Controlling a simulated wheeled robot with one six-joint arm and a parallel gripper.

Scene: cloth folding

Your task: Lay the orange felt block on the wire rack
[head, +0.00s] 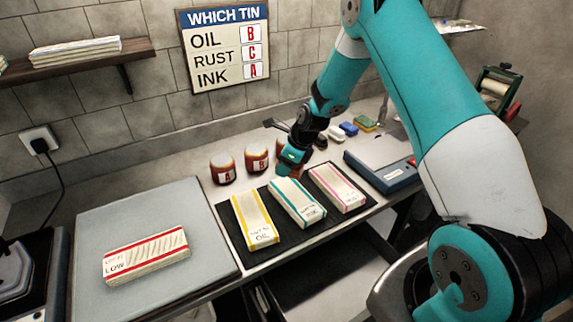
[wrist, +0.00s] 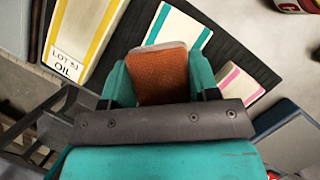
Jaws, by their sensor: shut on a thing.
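The orange felt block (wrist: 161,75), brownish orange with a pale far edge, is between the two teal fingers of my gripper (wrist: 160,82) in the wrist view. The gripper is shut on it. In the head view my gripper (head: 291,158) hangs at the back of the bench, behind the teal-striped cloth bundle (head: 298,203) and close to the tins. I cannot pick out the wire rack with certainty in either view.
Yellow-striped (head: 254,220) and pink-striped (head: 337,187) bundles lie on a dark mat (head: 234,236). Tins A (head: 222,167) and B (head: 257,160) stand behind. A red-striped bundle (head: 147,257) lies on a grey board (head: 110,218). A blue flat device (head: 381,174) sits to the right.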

